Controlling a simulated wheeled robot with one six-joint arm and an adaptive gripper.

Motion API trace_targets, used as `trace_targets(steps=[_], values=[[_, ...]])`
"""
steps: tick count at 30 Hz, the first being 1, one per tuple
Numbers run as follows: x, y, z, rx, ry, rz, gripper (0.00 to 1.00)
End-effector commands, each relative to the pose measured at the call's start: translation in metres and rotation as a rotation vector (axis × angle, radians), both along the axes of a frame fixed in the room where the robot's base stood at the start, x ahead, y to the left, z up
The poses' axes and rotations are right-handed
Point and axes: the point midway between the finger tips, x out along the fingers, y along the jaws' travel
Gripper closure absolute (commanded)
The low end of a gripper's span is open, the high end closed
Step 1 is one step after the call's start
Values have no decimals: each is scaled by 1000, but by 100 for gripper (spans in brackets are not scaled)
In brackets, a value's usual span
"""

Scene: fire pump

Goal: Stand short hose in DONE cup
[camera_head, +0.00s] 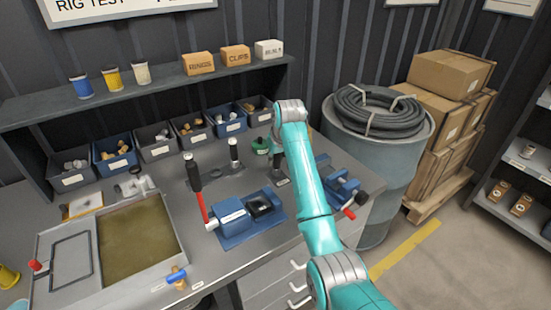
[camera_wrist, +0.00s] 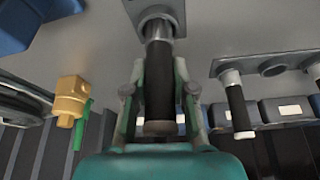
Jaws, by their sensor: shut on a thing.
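My gripper (camera_wrist: 160,85) is shut on the short hose (camera_wrist: 159,55), a dark tube between its two fingers in the wrist view. The far end of the hose meets a round grey cup (camera_wrist: 155,12) on a small plate and looks to be inside its mouth. Whether it touches the bottom cannot be seen. In the head view the hose (camera_head: 278,161) stands roughly upright behind my arm, above a small labelled base (camera_head: 281,183). The label is too small to read. My gripper is mostly hidden there.
Another dark hose (camera_head: 234,150) stands in a holder plate to the left; it also shows in the wrist view (camera_wrist: 237,100). Labelled bins (camera_head: 160,143) line the back. A tan fitting (camera_wrist: 70,97) is close by.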

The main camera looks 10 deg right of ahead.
Motion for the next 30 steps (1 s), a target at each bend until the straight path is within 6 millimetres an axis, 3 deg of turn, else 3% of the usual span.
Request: trace_targets(steps=[6,7,9,20,25,30], values=[[0,0,-2,0,0,0,100],[0,0,-2,0,0,0,68],[0,0,-1,0,0,0,50],[0,0,2,0,-1,0,50],[-7,-1,20,0,-3,0,50],[-20,-3,52,1,-5,0,50]])
